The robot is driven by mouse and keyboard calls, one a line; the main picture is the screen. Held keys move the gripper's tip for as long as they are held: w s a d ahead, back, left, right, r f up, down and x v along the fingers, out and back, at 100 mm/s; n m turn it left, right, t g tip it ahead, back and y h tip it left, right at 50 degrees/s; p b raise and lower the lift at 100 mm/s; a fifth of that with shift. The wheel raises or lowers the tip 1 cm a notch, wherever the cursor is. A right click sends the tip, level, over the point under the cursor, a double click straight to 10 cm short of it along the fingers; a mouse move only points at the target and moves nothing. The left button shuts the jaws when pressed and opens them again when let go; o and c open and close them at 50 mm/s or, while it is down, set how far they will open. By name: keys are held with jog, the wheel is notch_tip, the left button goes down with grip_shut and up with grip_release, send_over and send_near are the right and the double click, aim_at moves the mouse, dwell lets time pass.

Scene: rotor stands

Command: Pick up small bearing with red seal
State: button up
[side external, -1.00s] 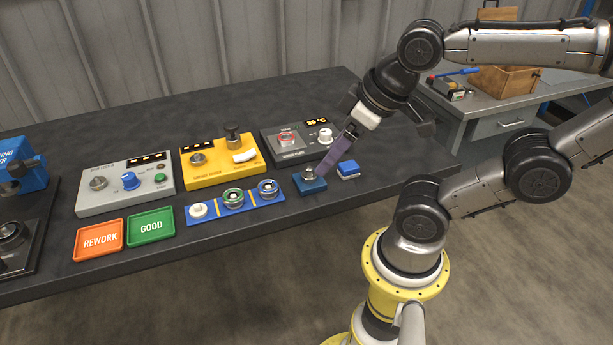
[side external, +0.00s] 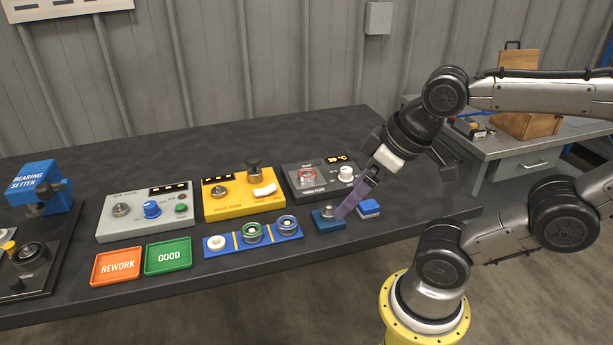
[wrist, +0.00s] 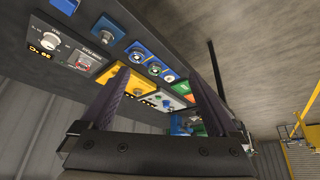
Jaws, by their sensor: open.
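A small ring with a red band (side external: 307,175), seemingly the small bearing with the red seal, sits on the dark grey heater unit (side external: 335,187) at the back right of the bench. Its red also shows in the wrist view (wrist: 83,66), at the left. My gripper (side external: 341,214) slants down with purple fingers, its tips beside a blue block with a metal post (side external: 328,221), in front of the heater. In the wrist view my gripper (wrist: 160,78) has its fingers wide apart with nothing held between them. Whether the tips touch the block is unclear.
A blue tray (side external: 236,247) with several rings lies left of the block. A smaller blue block (side external: 368,208) stands right of it. Yellow (side external: 235,203) and grey (side external: 125,228) units stand left of the heater. Orange REWORK (side external: 118,266) and green GOOD (side external: 168,256) trays lie in front.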

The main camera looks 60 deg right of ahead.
dwell(0.3)
jog(key=w+d+r+m, duration=0.2)
jog(key=w+r+m, duration=0.3)
jog(key=w+r, duration=0.25)
jog(key=w+d+r+m+g, duration=0.1)
jog(key=w+d+m+g, duration=0.2)
jog(key=w+d, duration=0.45)
jog(key=w+d+f+m+g, duration=0.1)
jog(key=w+d+f+m, duration=0.25)
jog(key=w+d, duration=0.4)
jog(key=shift+m+g, duration=0.65)
jog(key=shift+g, duration=0.15)
jog(key=d+f, duration=0.2)
jog(key=f, duration=0.3)
jog(key=d+f, duration=0.3)
jog(key=f, duration=0.3)
jog(key=d+f, duration=0.2)
jog(key=f, duration=0.3)
jog(key=shift+s+d+f, duration=0.15)
jog(key=shift+d+f, duration=0.05)
jog(key=shift+d, duration=0.15)
jog(key=shift+s+f, duration=0.15)
jog(key=shift+f, duration=2.45)
jog(key=shift+d+r, duration=0.1)
grip_shut()
